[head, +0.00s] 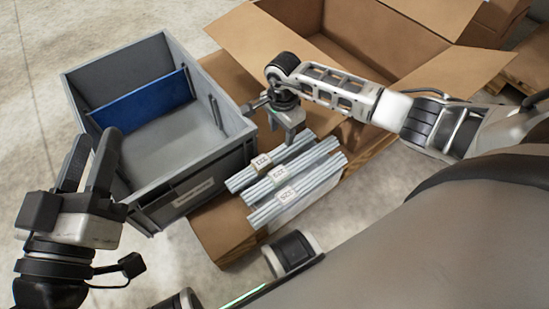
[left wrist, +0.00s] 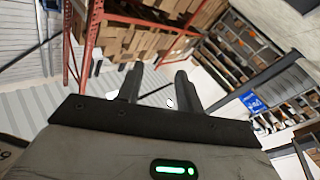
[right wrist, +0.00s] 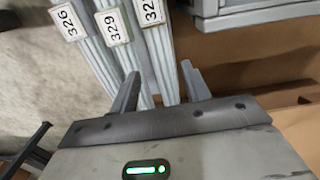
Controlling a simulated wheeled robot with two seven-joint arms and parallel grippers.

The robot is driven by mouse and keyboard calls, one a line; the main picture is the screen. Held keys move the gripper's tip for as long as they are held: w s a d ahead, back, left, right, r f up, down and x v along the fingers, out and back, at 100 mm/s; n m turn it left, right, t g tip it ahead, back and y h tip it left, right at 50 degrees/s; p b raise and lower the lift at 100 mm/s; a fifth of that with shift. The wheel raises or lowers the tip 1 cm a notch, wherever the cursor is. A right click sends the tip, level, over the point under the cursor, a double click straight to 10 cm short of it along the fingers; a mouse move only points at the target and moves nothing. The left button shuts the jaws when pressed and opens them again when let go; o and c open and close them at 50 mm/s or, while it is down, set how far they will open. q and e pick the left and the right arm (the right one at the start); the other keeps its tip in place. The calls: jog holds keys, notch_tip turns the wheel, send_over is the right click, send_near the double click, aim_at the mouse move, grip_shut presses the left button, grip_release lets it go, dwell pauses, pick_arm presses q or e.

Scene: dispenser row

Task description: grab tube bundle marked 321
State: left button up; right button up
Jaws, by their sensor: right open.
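Several grey tubes lie in three labelled bundles side by side. In the head view the far bundle (head: 301,147), middle bundle (head: 311,163) and near bundle (head: 320,181) show, with labels too small to read. My right gripper (head: 291,137) is open above the far bundle, whose tubes (right wrist: 164,58) pass between its fingers in the right wrist view; contact is unclear. My left gripper (head: 90,162) is open and empty, left of the grey crate.
A grey crate (head: 205,150) with a blue panel (head: 145,102) inside stands left of the bundles. An open cardboard box (head: 425,75) is behind my right arm. The bundles rest above a cardboard surface (head: 222,232). Shelves with boxes (left wrist: 150,25) show in the left wrist view.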

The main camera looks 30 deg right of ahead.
aim_at(281, 149)
notch_tip(281, 149, down, 4)
jog(key=shift+b, duration=0.6)
notch_tip(281, 149, down, 5)
jog(key=shift+r+b, duration=0.2)
jog(key=shift+b, duration=1)
jog(key=shift+f, duration=0.15)
pick_arm(q)
notch_tip(281, 149, up, 7)
jog(key=m+t+h, duration=0.2)
jog(key=m+h, duration=0.4)
jog(key=m, duration=0.2)
jog(key=shift+s+r+t, duration=0.2)
jog(key=shift+s+t, duration=0.1)
jog(key=shift+s, duration=0.1)
pick_arm(e)
jog(key=c, duration=0.8)
